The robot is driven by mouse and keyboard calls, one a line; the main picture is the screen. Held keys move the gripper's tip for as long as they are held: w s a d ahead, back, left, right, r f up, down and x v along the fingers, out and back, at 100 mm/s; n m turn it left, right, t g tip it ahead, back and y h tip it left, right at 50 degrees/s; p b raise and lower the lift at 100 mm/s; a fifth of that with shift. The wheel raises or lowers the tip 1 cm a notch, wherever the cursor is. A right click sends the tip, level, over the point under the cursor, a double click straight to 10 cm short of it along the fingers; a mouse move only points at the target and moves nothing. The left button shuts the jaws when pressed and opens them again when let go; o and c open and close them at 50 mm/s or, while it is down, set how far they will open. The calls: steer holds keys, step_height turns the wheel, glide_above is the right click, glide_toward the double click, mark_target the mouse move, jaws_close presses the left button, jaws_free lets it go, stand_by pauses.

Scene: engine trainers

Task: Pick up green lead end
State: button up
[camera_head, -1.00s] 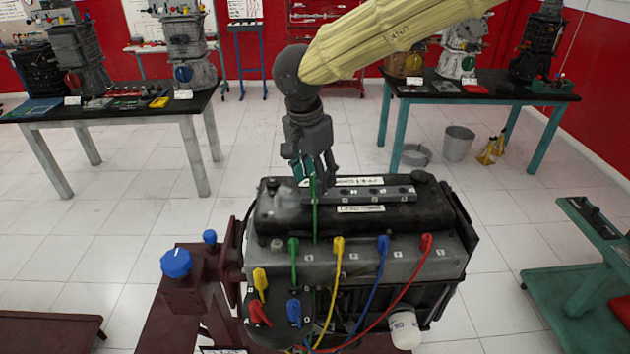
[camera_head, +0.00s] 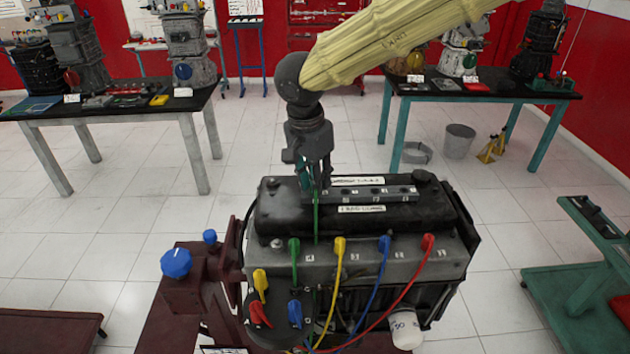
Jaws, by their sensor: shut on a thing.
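My gripper (camera_head: 317,185) points down over the left end of a grey numbered strip (camera_head: 372,194) on top of the engine. It is shut on the green lead end, which is mostly hidden by the fingers. The green lead (camera_head: 316,222) hangs from the fingers and runs down the front of the engine. I cannot tell whether the held end touches the strip. Another green plug (camera_head: 294,246) sits at the left of the row on the engine's front edge.
A yellow plug (camera_head: 340,246), a blue plug (camera_head: 384,244) and a red plug (camera_head: 428,242) with hanging leads continue that row. A round distributor (camera_head: 272,325) with coloured plugs is at lower left. A maroon stand (camera_head: 187,300) with blue knobs is beside it.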

steer(key=shift+w+r+b, duration=0.1)
steer(key=shift+r+b, duration=0.2)
steer(key=shift+r, duration=0.2)
steer(key=shift+s+r+b, duration=0.2)
steer(key=shift+r+b, duration=0.1)
steer(key=shift+r, duration=0.3)
steer(key=shift+s+r+b, duration=0.2)
steer(key=shift+r+b, duration=0.05)
steer(key=shift+r, duration=0.3)
steer(key=s+r+b, duration=0.1)
steer(key=s+b, duration=0.2)
steer(key=s, duration=1.2)
steer(key=shift+s+a+r+b, duration=0.2)
steer(key=shift+r+b, duration=0.1)
steer(key=shift+b, duration=0.1)
steer(key=shift+r+p, duration=0.1)
steer(key=shift+p, duration=0.45)
steer(key=shift+a+p, duration=0.1)
steer(key=shift+p, duration=0.3)
steer(key=a+p, duration=0.1)
steer(key=s+a, duration=0.1)
steer(key=s+a+p, duration=0.1)
steer(key=shift+a+p, duration=0.3)
steer(key=shift+a, duration=0.1)
